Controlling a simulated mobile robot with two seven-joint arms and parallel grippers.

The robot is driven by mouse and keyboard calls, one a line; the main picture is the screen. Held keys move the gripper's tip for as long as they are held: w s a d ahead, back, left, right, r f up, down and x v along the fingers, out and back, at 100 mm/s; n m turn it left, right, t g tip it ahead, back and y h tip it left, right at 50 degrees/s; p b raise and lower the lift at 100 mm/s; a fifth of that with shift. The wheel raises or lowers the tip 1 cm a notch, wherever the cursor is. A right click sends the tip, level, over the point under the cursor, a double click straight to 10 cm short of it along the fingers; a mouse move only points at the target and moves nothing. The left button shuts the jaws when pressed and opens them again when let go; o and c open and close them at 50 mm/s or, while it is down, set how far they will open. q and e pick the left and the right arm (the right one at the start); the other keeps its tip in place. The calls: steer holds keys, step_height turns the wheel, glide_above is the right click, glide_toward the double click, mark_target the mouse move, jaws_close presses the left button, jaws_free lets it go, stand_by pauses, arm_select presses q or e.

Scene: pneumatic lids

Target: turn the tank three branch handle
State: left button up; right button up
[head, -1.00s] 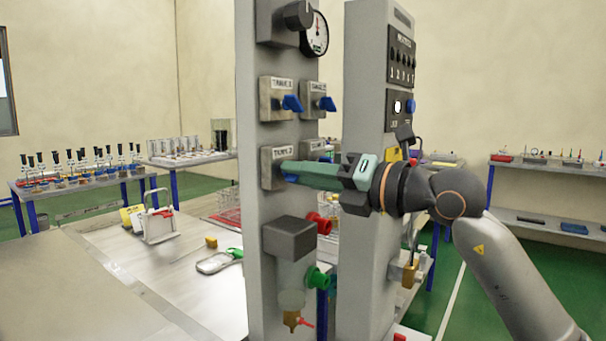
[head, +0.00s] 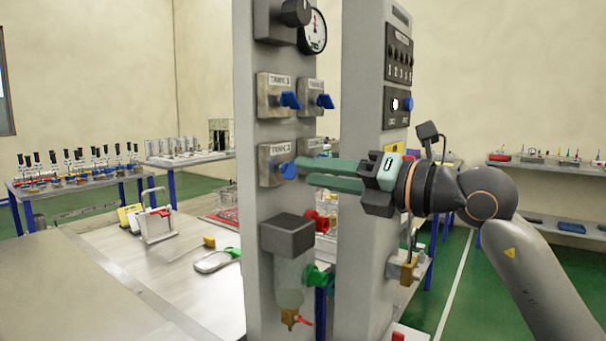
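The tank three branch is the lower-left grey valve block (head: 272,165) on the grey post. Its small label is hard to read. Its blue handle (head: 289,171) sticks out to the right of the block. My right gripper (head: 302,171) comes in from the right with two long green fingers, one above the other, and a gap shows between them. Its tips are just right of the blue handle, and nothing is seen held. I cannot tell whether a tip touches the handle. The fingers partly hide the lower-right valve block (head: 307,147). My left gripper is not in view.
Two upper valve blocks carry blue handles (head: 290,100) (head: 325,101). A gauge (head: 314,32) and black knob (head: 295,12) sit above. Below are a dark grey box (head: 287,235), red fitting (head: 318,221) and green fitting (head: 317,276). A second post (head: 368,255) with switches stands close behind my gripper.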

steer(key=b+v, duration=0.1)
steer(key=v, duration=0.8)
